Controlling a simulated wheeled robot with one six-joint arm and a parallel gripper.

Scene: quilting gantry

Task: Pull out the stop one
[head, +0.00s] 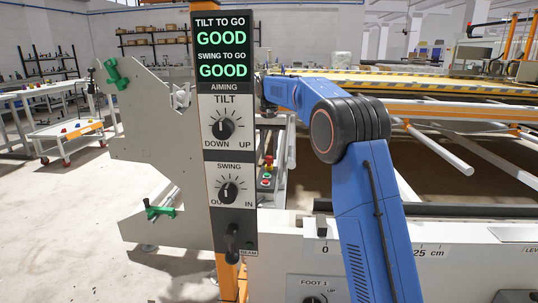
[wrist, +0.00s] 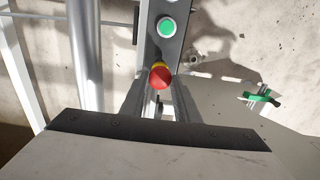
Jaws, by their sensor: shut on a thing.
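The stop button is a red mushroom head with a yellow collar (wrist: 160,76) in the wrist view. It sits on a grey control box (wrist: 150,48), below a round green button (wrist: 167,27). The two fingers of my gripper (wrist: 160,83) stand on either side of the red head and are shut on it. In the head view the box's red and yellow stop button (head: 268,162) shows small, just right of the tall panel. The fingers are hard to make out there. How far the button stands out cannot be told.
A tall aiming panel (head: 229,120) with GOOD displays and two dials stands close left of my arm. A white gantry beam (head: 450,258) runs along the front right. A shiny metal post (wrist: 84,50) runs beside the control box. Open floor lies at left.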

